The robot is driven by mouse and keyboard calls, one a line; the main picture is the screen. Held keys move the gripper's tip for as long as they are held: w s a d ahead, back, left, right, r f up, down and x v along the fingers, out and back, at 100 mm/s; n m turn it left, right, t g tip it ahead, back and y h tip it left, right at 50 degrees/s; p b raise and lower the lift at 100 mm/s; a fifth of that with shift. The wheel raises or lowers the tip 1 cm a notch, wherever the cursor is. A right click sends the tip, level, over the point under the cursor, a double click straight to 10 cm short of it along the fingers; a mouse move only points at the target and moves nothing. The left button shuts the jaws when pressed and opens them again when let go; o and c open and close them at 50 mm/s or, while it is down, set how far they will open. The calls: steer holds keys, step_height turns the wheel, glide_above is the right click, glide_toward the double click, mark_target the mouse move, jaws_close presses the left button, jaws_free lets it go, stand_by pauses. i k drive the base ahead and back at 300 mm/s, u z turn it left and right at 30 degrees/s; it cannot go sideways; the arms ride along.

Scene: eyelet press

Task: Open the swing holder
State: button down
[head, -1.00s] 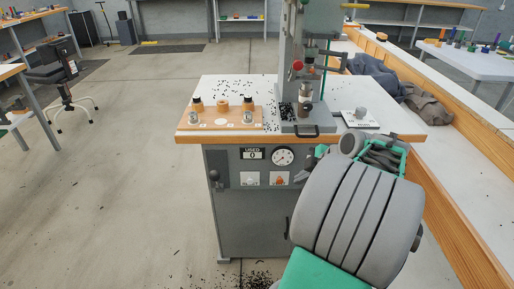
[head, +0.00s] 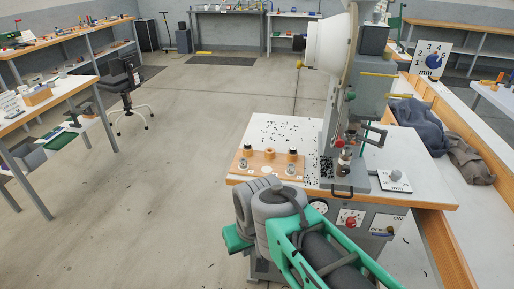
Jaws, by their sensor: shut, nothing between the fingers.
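The eyelet press (head: 352,100) stands at the right end of the white-topped bench. Its tool area, with a small red knob (head: 340,142) and a dark cylinder with a light top (head: 344,158), is above a dark base plate. A dark looped bracket (head: 372,134) sticks out to the right of the column. I cannot tell for certain which part is the swing holder or whether it is open. My gripper is not in view; only thick grey and green links of my arm show, in front of the bench.
Black bits (head: 285,130) lie scattered on the bench top. Dark cloths (head: 418,120) lie behind at right.

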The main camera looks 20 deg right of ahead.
mark_target(369, 141)
steer(key=z, duration=0.3)
steer(key=k, duration=0.5)
steer(key=u, duration=0.3)
